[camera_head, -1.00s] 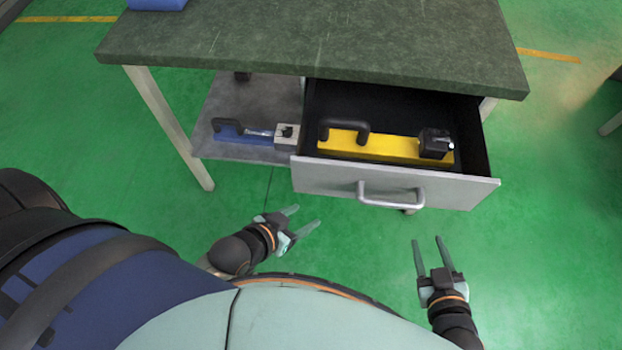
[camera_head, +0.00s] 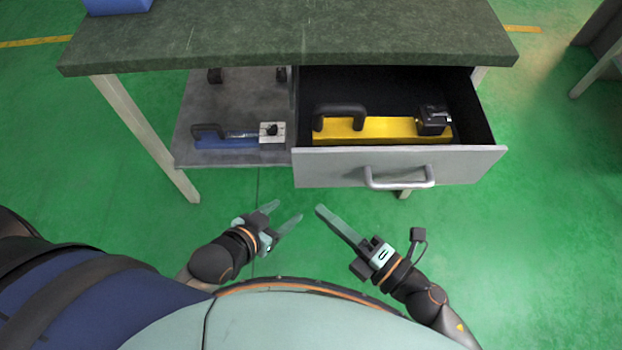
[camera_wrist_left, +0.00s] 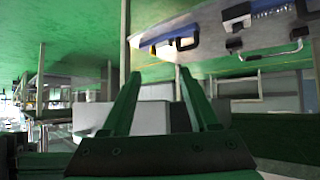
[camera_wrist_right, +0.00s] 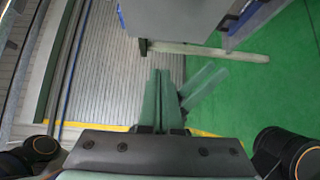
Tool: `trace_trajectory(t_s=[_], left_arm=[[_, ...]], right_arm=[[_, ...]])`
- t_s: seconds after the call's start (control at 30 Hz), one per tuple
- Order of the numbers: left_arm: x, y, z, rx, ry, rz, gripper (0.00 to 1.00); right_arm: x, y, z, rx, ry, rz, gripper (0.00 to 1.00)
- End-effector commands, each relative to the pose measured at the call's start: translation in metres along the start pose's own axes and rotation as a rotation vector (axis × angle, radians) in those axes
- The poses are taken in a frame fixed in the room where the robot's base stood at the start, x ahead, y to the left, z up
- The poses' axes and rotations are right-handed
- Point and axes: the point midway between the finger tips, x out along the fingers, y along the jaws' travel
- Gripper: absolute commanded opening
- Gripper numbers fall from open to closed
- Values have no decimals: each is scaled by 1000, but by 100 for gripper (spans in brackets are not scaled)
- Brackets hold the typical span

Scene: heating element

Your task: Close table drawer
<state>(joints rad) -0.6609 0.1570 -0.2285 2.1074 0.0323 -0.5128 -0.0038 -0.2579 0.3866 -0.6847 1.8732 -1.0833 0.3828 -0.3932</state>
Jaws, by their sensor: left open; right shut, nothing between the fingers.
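The table drawer (camera_head: 335,168) is pulled out under the green tabletop, with its grey front and bar handle (camera_head: 399,178) facing me. Inside it lies a yellow tool (camera_head: 365,131) with a black handle and a black block at its right end. My left gripper (camera_head: 287,213) is open and empty, in front of and below the drawer's left end. My right gripper (camera_head: 320,208) is shut and empty, in front of the drawer and apart from it, its fingers pointing up-left. The fingers of both grippers show in their wrist views.
The table (camera_head: 290,37) has a dark green top with a blue object (camera_head: 117,5) at its back left. A blue tool (camera_head: 225,139) lies on the lower shelf (camera_head: 185,124) left of the drawer. Green floor is clear between the grippers and the drawer.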

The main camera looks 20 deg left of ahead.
Motion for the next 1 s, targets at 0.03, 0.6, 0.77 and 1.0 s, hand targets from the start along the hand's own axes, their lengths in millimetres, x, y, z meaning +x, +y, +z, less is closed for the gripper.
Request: trace_trajectory(t_s=[0.03, 0.6, 0.77, 1.0], left_arm=[[-1, 1, 3, -4, -13, 2, 60], [0, 1, 1, -3, 2, 1, 60], [0, 0, -1, 0, 5, 0, 60], [1, -1, -4, 6, 13, -1, 60]], right_arm=[[13, 2, 1, -2, -1, 3, 0], [69, 0, 29, 2, -2, -1, 0], [69, 0, 29, 3, -2, -1, 0], [70, 0, 30, 2, -2, 0, 0]])
